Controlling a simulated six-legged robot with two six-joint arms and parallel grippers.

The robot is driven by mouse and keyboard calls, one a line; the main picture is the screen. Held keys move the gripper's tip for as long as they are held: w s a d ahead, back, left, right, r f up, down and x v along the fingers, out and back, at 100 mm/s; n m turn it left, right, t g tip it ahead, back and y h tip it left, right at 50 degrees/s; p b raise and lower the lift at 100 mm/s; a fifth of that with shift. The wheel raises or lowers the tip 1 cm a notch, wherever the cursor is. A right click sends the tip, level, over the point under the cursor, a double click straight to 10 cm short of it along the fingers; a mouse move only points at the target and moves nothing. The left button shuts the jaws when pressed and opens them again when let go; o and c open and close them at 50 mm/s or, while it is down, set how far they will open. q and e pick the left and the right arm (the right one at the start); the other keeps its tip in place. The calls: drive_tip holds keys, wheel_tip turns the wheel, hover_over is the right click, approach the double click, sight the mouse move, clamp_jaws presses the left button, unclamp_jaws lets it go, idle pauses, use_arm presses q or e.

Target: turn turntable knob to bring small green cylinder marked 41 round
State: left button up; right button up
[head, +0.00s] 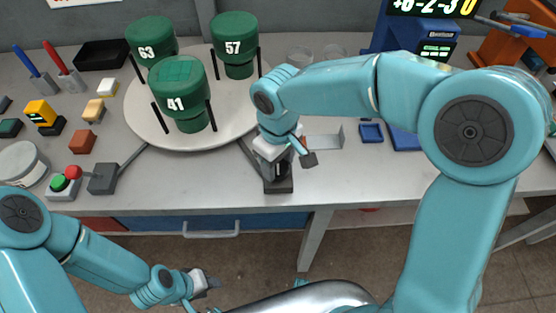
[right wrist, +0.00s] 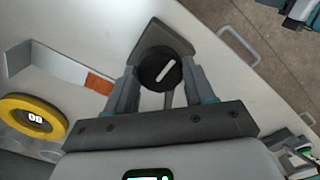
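The white turntable (head: 225,120) carries three green cylinders. The one marked 41 (head: 178,88) stands at the front, with a grid on its top; 63 (head: 152,40) is behind left and 57 (head: 235,40) behind right. The black knob with a white line shows in the right wrist view (right wrist: 160,72), on a dark grey base (head: 278,185) at the table's front edge.
A box with a green and a red button (head: 65,183) and a second grey base (head: 103,178) are at the front left. Small coloured blocks (head: 82,141) lie left of the turntable. A metal bracket (head: 325,140) and blue trays (head: 372,133) are right of the knob.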

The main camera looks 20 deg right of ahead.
drive_tip(key=shift+c, duration=0.6)
drive_tip(key=shift+m, duration=0.3)
drive_tip(key=m+b, duration=0.1)
drive_tip(key=m, duration=0.1)
drive_tip(key=shift+f+m, duration=0.1)
drive_tip(key=shift+m, duration=0.3)
drive_tip(key=m+b, duration=0.1)
drive_tip(key=m, duration=0.3)
drive_tip(key=shift+m+b, duration=0.35)
drive_tip(key=shift+m, duration=0.35)
drive_tip(key=shift+m+b, duration=0.55)
drive_tip(key=shift+m, duration=1.75)
drive_tip(key=shift+m+b, duration=0.45)
drive_tip(key=shift+m, duration=1.85)
idle(0.8)
